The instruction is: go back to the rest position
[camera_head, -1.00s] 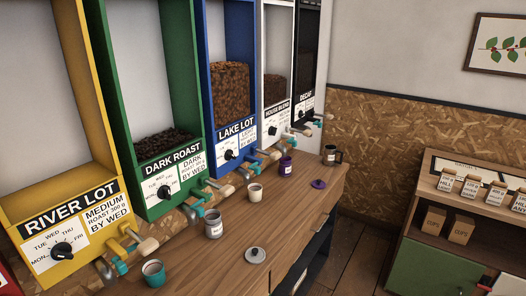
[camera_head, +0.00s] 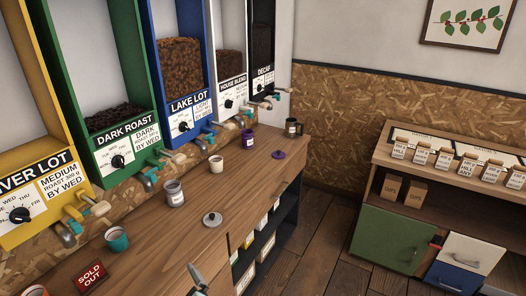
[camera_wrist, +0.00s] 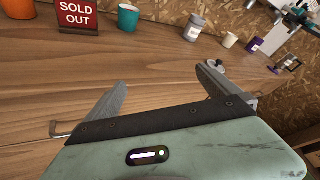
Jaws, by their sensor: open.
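My gripper (camera_wrist: 160,95) is open and empty in the wrist view, its two grey fingers spread wide over the wooden counter (camera_wrist: 50,100). In the head view, a grey tip (camera_head: 197,276) that seems to be part of my gripper shows at the bottom edge, over the counter's front. The rest of the arm is out of that view. No object is between the fingers. A grey lid (camera_head: 212,219) lies on the counter, beyond the gripper tip.
A side cabinet (camera_head: 400,235) stands right.

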